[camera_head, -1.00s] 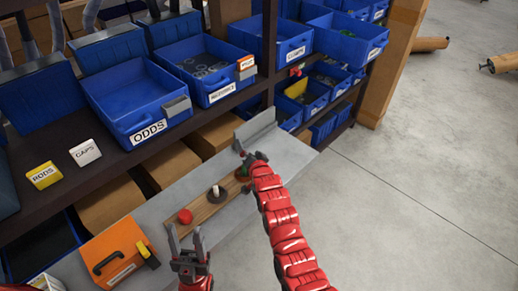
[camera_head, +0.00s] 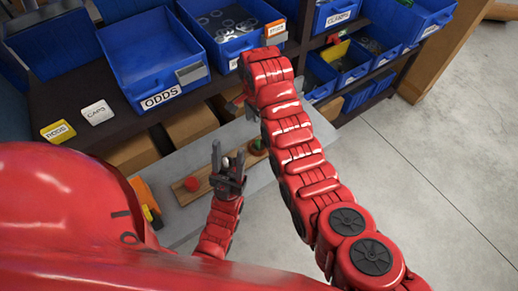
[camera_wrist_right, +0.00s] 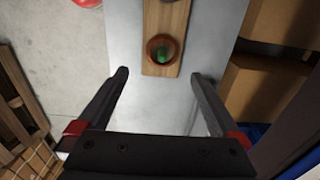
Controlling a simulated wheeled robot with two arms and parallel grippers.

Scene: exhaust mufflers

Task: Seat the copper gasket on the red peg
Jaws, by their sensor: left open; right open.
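The copper gasket (camera_wrist_right: 151,48) is a reddish-brown ring around a green peg (camera_wrist_right: 162,54) on a wooden board (camera_wrist_right: 166,18), in the right wrist view. In the head view the ring (camera_head: 250,150) and green peg (camera_head: 258,144) are at the board's right part. The red peg (camera_head: 191,184) stands bare near the board's (camera_head: 181,196) left end. My left gripper (camera_head: 228,154) is open and empty, pointing up in front of the board's middle and hiding what stands there. My right gripper (camera_wrist_right: 159,75) is open and empty, short of the ring; its arm partly hides it in the head view.
A grey bench (camera_head: 182,158) bears the board. Blue bins, among them ODDS (camera_head: 140,70) and CLAMPS (camera_head: 333,12), fill the dark shelf behind. An orange box (camera_head: 141,192) is at the left. My red body covers the lower left. Grey floor (camera_head: 440,130) is clear at right.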

